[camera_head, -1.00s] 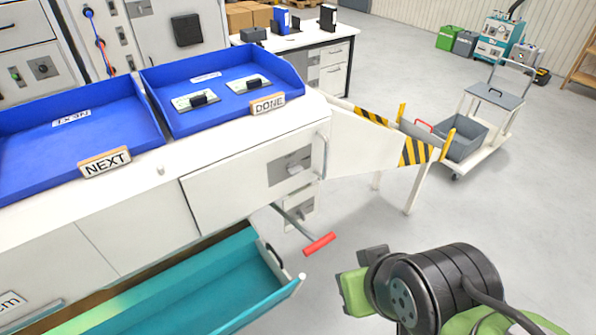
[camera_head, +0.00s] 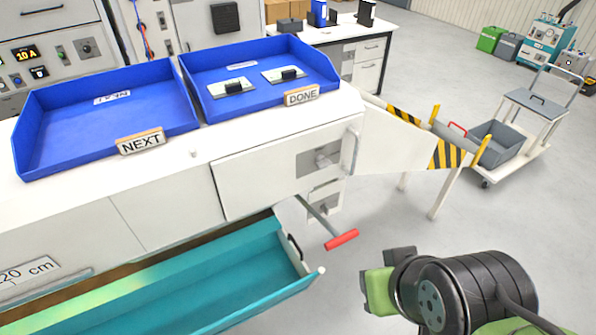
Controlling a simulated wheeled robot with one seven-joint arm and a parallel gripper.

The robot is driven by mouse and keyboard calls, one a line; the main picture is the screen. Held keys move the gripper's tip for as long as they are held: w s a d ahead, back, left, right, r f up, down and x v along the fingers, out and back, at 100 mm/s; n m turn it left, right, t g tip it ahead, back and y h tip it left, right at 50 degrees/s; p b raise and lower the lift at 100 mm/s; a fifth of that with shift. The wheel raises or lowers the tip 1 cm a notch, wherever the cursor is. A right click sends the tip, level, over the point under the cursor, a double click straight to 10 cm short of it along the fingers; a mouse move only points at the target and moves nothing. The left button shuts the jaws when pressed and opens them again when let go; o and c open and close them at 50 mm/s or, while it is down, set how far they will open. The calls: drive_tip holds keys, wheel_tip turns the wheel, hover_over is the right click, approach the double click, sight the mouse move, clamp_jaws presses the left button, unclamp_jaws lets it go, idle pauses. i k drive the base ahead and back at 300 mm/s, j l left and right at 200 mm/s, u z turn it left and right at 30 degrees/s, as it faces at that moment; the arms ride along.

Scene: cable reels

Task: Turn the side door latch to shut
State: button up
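I cannot tell which one is the side door latch or how far either is turned. A red-handled lever (camera_head: 342,239) sticks out below the bench. My gripper (camera_head: 378,283), with green and dark finger parts, is low in the picture, right of and below the lever and apart from both latches. Its finger gap is not clear.
A teal open drawer (camera_head: 250,285) juts out at the bottom. Blue trays marked NEXT (camera_head: 110,105) and DONE (camera_head: 300,65) stand on the bench. A white wing with hazard stripes (camera_head: 450,155) extends right. A trolley (camera_head: 530,125) stands beyond.

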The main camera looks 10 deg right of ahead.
sight(322, 163)
drive_tip(key=i+j+u, duration=0.1)
drive_tip(key=j+u, duration=0.25)
drive_tip(key=i+j+u, duration=0.15)
drive_tip(key=u, duration=0.2)
drive_tip(key=j, duration=0.1)
